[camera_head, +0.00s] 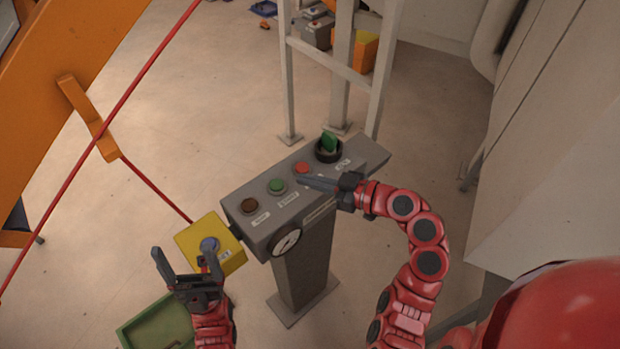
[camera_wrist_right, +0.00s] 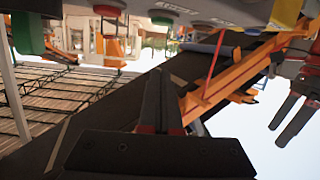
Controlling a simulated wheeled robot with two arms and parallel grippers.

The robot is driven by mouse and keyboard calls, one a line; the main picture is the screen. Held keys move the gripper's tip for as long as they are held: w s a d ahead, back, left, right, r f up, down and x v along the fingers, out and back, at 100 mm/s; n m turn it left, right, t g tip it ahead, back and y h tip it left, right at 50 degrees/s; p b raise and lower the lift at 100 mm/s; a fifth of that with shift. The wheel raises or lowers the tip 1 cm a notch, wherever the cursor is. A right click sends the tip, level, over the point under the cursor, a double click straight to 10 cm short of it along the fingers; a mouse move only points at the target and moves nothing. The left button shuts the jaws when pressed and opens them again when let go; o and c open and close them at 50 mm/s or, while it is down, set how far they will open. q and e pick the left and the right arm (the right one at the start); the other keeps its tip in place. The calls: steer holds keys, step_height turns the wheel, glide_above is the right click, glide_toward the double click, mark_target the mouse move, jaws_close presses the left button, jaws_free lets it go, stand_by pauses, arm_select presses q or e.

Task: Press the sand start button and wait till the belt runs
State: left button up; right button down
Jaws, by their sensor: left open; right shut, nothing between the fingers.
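The grey control panel (camera_head: 268,228) stands on a pedestal. Along its top are a brown button (camera_head: 249,206), a green button (camera_head: 277,186), a red button (camera_head: 302,168) and a green selector knob (camera_head: 328,144). The labels are too small to read. My right gripper (camera_head: 301,182) is shut and empty, its tips over the panel's near edge by the red and green buttons; contact cannot be told. Its shut fingers show in the right wrist view (camera_wrist_right: 160,100). My left gripper (camera_head: 186,262) is open, in front of the yellow box (camera_head: 232,258) with a blue button (camera_head: 209,244), one finger overlapping it in view.
A round gauge (camera_head: 286,241) is on the panel's front. A green tray (camera_head: 135,333) lies on the floor at lower left. A pale frame (camera_head: 290,90) stands behind the panel. An orange structure (camera_head: 60,90) and a red rope (camera_head: 122,100) are at left. No running belt can be made out.

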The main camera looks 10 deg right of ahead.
steer(key=p, duration=0.3)
glide_above(286, 192)
steer(key=shift+a+f, duration=0.3)
steer(key=shift+f, duration=0.25)
steer(key=f, duration=0.3)
steer(key=shift+d+f+b, duration=0.2)
steer(key=shift+b, duration=0.2)
steer(key=shift+f, duration=0.55)
